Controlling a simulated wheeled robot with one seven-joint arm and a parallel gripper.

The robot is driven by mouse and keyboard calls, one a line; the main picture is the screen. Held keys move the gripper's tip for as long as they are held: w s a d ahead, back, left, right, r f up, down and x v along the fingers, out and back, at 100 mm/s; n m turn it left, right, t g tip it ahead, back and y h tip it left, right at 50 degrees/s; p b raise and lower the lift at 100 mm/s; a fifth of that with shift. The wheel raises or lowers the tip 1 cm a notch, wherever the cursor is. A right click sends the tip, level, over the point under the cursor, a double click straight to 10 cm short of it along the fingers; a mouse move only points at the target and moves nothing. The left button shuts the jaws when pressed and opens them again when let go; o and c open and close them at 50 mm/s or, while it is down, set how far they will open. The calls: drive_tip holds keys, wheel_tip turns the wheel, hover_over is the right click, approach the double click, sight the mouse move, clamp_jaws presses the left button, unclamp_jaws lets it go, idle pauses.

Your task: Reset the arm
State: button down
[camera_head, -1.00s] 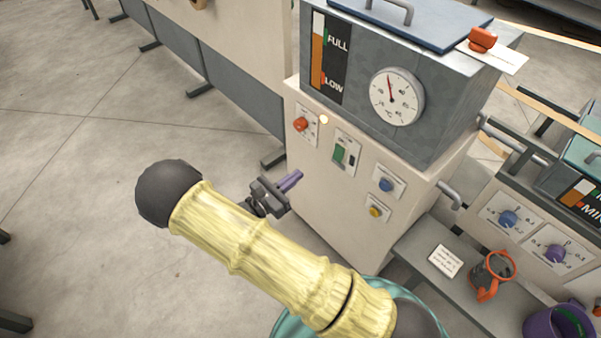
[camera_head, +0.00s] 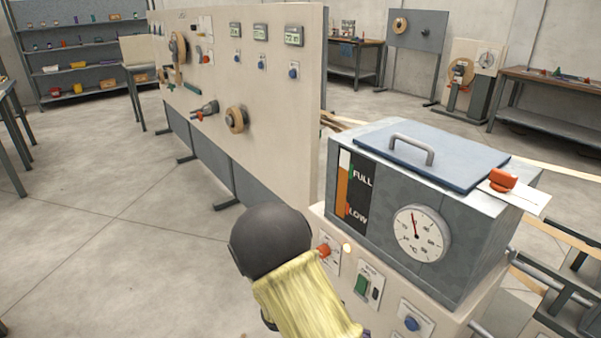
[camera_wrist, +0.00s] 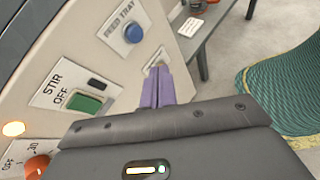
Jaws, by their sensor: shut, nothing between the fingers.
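My gripper (camera_wrist: 157,88) shows in the wrist view, its two purple fingers shut together with nothing between them. It points at the cream front panel of the heated tank machine, close to the green stir switch (camera_wrist: 84,103) and the blue feed tray button (camera_wrist: 133,33). I cannot tell whether the fingertips touch the panel. In the head view my yellow arm with its dark joint stands in front of the machine's left side and hides the gripper, apart from a purple bit at the bottom edge.
The grey tank (camera_head: 425,225) has a blue lid (camera_head: 430,155), a dial (camera_head: 421,233) and a FULL/LOW gauge. A red knob (camera_head: 324,250) sits below it. A tall cream panel (camera_head: 270,130) stands behind. Floor at left is clear. A grey bench (camera_wrist: 215,30) lies beyond the fingers.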

drive_tip(key=s+d+r+m+g+y, duration=0.1)
drive_tip(key=s+r+m+g+y, duration=0.15)
drive_tip(key=s+m+y, duration=0.45)
wheel_tip(320, 180, up, 30)
drive_tip(key=m+t+y+p, duration=0.4)
drive_tip(key=m+p, duration=0.4)
drive_tip(key=p, duration=1.4)
drive_tip(key=shift+w+d+m+t+y+p, duration=0.25)
drive_tip(key=shift+d+m+t+y+p, duration=0.15)
drive_tip(key=shift+y, duration=0.3)
